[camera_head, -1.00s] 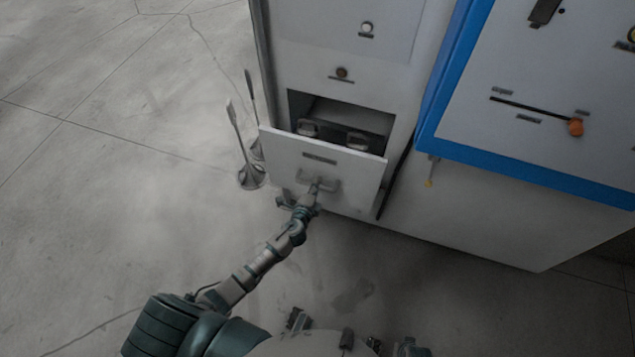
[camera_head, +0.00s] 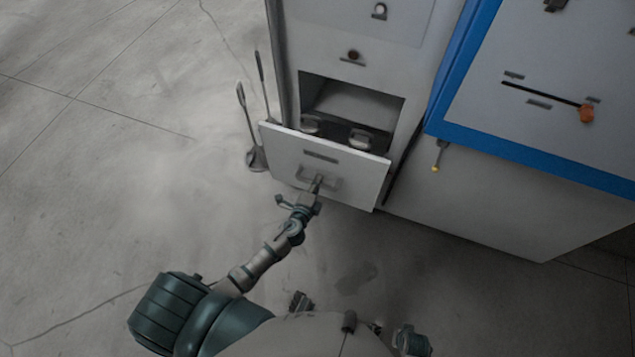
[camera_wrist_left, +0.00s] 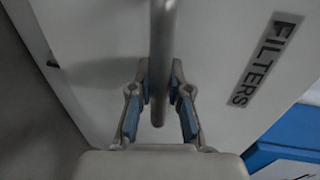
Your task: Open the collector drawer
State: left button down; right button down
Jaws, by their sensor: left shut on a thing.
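The drawer's white front panel (camera_head: 283,150) stands out from the cabinet, with the opening behind it exposed. Dark round-topped items (camera_head: 361,139) show inside it. My left gripper (camera_head: 315,187) is shut on the drawer's grey bar handle (camera_head: 333,183). In the left wrist view the gripper's fingers (camera_wrist_left: 161,80) stand on both sides of the handle bar (camera_wrist_left: 163,30). The panel there bears a label reading "FILTERS" (camera_wrist_left: 265,58).
The cabinet (camera_head: 330,30) rises behind the drawer, with a knob (camera_head: 353,55) above the opening. A blue-edged hood with an orange-knobbed lever (camera_head: 586,114) stands at the right. Thin long-handled tools (camera_head: 256,158) stand left of the drawer. The grey floor in front is clear.

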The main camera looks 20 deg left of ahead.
pick_arm(q)
jog(key=shift+s+f, duration=0.1)
jog(key=shift+f, duration=0.15)
jog(key=c, duration=1.2)
grip_release()
jog(key=shift+o, duration=0.5)
jog(key=shift+r, duration=0.1)
pick_arm(e)
jog(key=shift+w, duration=0.1)
pick_arm(q)
jog(key=v, duration=1.1)
jog(key=shift+s, duration=0.35)
